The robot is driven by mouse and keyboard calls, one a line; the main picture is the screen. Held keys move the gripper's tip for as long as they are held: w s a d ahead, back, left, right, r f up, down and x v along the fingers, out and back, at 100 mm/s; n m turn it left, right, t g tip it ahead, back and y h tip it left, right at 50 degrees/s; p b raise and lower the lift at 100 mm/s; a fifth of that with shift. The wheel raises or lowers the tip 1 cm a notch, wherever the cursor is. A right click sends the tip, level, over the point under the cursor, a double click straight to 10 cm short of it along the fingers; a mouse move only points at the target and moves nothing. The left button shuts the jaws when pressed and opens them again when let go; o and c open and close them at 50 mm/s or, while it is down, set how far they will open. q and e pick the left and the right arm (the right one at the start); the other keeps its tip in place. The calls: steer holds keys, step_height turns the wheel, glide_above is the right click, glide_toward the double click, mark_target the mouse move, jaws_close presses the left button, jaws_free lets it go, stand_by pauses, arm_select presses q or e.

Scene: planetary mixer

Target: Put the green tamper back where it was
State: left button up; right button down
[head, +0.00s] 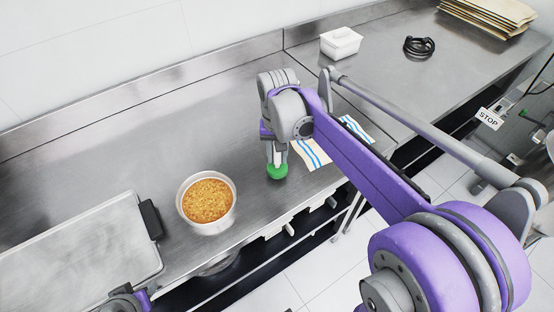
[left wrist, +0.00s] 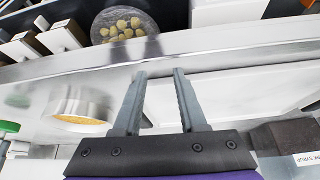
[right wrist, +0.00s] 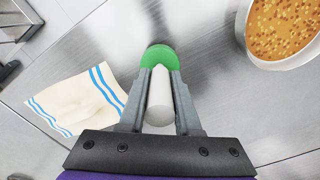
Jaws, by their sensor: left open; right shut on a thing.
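The green tamper (head: 277,171) has a green base and a white handle. My right gripper (head: 275,152) is shut on its handle, with the green base pointing down over the steel counter. In the right wrist view the white handle (right wrist: 160,98) lies between the fingers of my right gripper (right wrist: 160,100), and the green base (right wrist: 159,57) shows beyond the fingertips. I cannot tell whether the base touches the counter. My left gripper (left wrist: 158,75) is open and empty by the counter's front edge. A green round thing (left wrist: 8,127) at the left edge of that view may be the tamper.
A round pan of crumbs (head: 232,211) stands left of the tamper. A striped towel (head: 314,150) lies close on its right. A metal tray (head: 80,252) is at the left. A white tub (head: 340,42) and a black coil (head: 419,46) stand farther back. The counter behind the pan is clear.

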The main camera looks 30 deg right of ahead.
steer(key=shift+f, duration=1.1)
steer(key=shift+f, duration=0.1)
steer(key=c, duration=1.1)
jaws_free()
steer(key=shift+w+f, duration=0.1)
steer(key=shift+f, duration=0.05)
steer(key=o, duration=0.5)
